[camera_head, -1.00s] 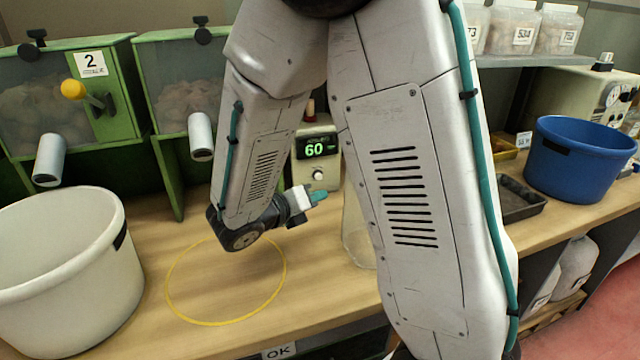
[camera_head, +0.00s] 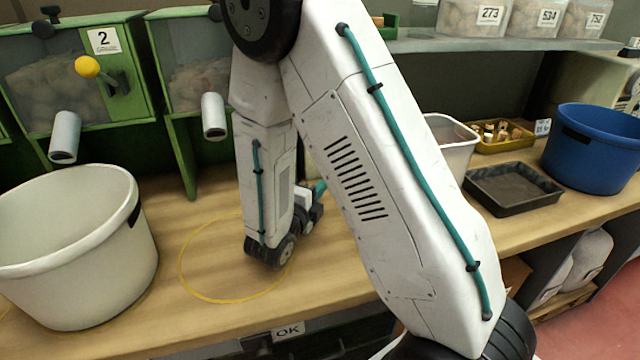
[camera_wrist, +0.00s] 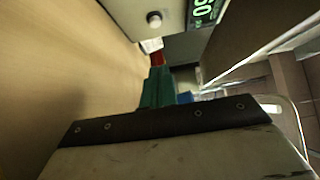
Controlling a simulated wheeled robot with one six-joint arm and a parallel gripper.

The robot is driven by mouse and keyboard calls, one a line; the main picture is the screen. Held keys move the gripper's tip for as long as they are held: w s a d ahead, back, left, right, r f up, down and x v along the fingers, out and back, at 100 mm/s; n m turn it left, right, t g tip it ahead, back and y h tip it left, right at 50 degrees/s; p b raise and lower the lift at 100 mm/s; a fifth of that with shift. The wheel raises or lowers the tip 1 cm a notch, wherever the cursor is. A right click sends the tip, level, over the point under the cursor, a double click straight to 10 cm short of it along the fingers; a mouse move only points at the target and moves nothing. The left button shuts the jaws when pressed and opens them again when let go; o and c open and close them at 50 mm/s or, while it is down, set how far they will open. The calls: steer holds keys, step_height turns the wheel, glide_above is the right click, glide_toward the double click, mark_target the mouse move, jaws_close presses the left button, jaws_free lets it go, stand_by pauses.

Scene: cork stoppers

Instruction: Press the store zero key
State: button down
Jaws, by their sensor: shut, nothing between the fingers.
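The cream box with a lit green display (camera_wrist: 204,10) and a round white button or knob (camera_wrist: 154,19) shows at the top of the wrist view. Any key label is unreadable, so I cannot tell whether this is the store zero key. My gripper (camera_wrist: 158,84) is shut and empty, its teal fingers together, pointing past the box's face. In the wrist view the button lies beyond and just left of the fingertips, apart from them. A small red thing shows just past the tips. In the head view my arm hides the box and most of my gripper (camera_head: 320,187).
A white tub (camera_head: 75,250) stands on the bench at left, under green dispensers (camera_head: 125,88). A yellow ring (camera_head: 190,280) marks the bench. At right are a dark tray (camera_head: 512,190), a yellow tray of corks (camera_head: 500,136) and a blue tub (camera_head: 595,150).

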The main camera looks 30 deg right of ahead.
steer(key=x, duration=0.7)
steer(key=shift+d, duration=0.3)
steer(key=w, duration=0.1)
steer(key=w+d, duration=0.1)
steer(key=w, duration=0.1)
steer(key=shift+w+d, duration=0.1)
steer(key=shift+w, duration=0.1)
steer(key=shift+w+d, duration=0.15)
steer(key=shift+w, duration=0.3)
